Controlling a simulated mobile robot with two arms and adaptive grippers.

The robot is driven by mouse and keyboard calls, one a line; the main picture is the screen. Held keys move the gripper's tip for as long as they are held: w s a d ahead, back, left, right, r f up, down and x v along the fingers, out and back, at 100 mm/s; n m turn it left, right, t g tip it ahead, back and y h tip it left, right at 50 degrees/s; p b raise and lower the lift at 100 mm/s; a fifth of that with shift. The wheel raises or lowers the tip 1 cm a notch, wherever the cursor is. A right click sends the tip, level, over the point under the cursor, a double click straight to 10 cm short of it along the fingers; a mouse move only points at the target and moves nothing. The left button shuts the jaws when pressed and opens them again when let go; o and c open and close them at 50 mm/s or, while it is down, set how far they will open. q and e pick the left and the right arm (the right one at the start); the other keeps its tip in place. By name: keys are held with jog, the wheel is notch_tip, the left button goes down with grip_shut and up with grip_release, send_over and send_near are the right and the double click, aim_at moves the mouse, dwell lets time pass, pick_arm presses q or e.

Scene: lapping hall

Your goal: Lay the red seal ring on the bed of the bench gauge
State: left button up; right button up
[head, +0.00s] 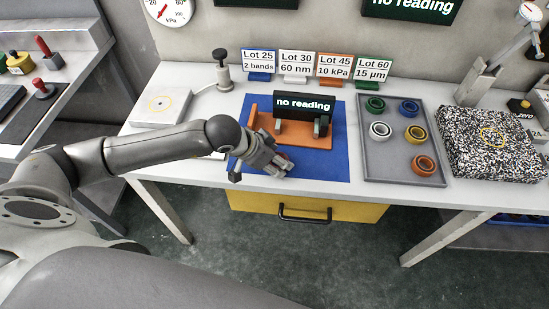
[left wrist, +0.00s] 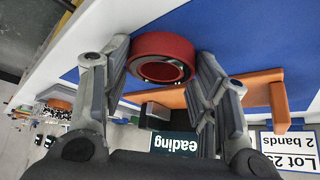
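My left gripper (head: 278,164) is over the blue mat, at the front left of the bench gauge. The left wrist view shows its fingers (left wrist: 163,75) on either side of the red seal ring (left wrist: 150,46), closed on it. The head view shows only a sliver of red at the fingertips. The bench gauge has an orange base (head: 262,126), dark blocks on its bed, and a black display (head: 304,103) reading "no reading". Its orange base (left wrist: 262,88) also shows beyond the ring in the left wrist view. My right gripper is not in view.
A grey tray (head: 375,172) right of the mat (head: 325,165) holds several coloured rings. A speckled block (head: 492,145) stands farther right. Lot cards (head: 296,66) and a small post (head: 222,72) stand behind the gauge. The mat's front right is clear.

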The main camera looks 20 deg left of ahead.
pick_arm(q)
jog(key=o, duration=0.4)
